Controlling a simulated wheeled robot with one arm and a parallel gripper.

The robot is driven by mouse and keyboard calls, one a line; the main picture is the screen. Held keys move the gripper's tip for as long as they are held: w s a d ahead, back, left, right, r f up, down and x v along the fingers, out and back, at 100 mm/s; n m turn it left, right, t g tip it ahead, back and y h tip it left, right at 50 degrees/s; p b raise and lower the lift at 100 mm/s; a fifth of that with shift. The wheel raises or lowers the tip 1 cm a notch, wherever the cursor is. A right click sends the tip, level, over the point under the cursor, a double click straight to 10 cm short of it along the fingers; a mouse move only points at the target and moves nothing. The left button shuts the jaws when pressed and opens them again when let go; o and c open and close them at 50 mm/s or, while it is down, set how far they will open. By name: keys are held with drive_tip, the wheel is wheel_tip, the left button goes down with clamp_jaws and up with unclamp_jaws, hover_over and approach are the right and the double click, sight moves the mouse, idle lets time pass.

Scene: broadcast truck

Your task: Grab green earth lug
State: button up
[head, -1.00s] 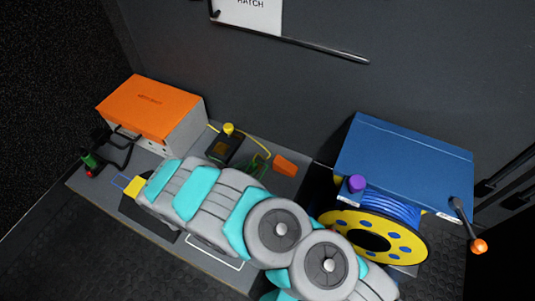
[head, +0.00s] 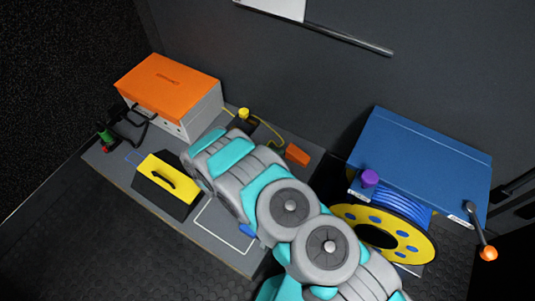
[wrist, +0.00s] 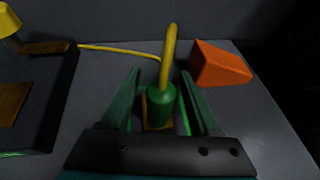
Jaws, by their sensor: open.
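The green earth lug (wrist: 161,104) stands upright in the wrist view, a green cylinder with a yellow cable rising from its top. Something orange-brown shows around its lower part. My gripper (wrist: 163,95) is open, with one dark greenish finger on each side of the lug. I cannot tell whether either finger touches it. In the head view my arm hides the gripper and the lug.
An orange wedge (wrist: 219,65) sits close right of the fingers; it also shows in the head view (head: 297,155). A dark box (wrist: 40,95) stands left. The bench also holds an orange-topped case (head: 168,88) and a yellow-topped black box (head: 168,180). A blue cabinet (head: 425,155) with a yellow reel stands right.

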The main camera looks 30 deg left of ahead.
clamp_jaws()
idle(0.4)
